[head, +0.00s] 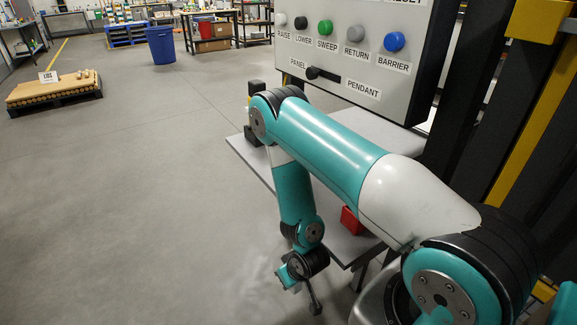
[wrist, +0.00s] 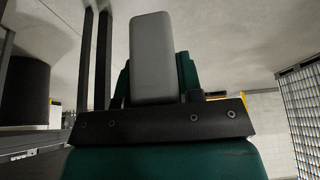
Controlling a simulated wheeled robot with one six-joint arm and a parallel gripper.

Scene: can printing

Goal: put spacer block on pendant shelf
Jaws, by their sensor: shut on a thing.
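A grey block with rounded edges, which I take to be the spacer block (wrist: 152,50), stands up in the middle of the wrist view. My gripper (wrist: 153,82) is shut on it, with dark green parts showing on either side of the block. In the head view the wrist end of my arm hangs low beside the shelf, and the block cannot be made out there. A light grey shelf (head: 262,172) lies below the control panel, partly hidden behind my arm. I cannot tell for sure that it is the pendant shelf.
The control panel (head: 350,55) carries several coloured buttons and a PANEL/PENDANT switch (head: 322,75). Dark posts with yellow parts stand at right. The floor at left is open, with a loaded pallet (head: 52,92) farther off.

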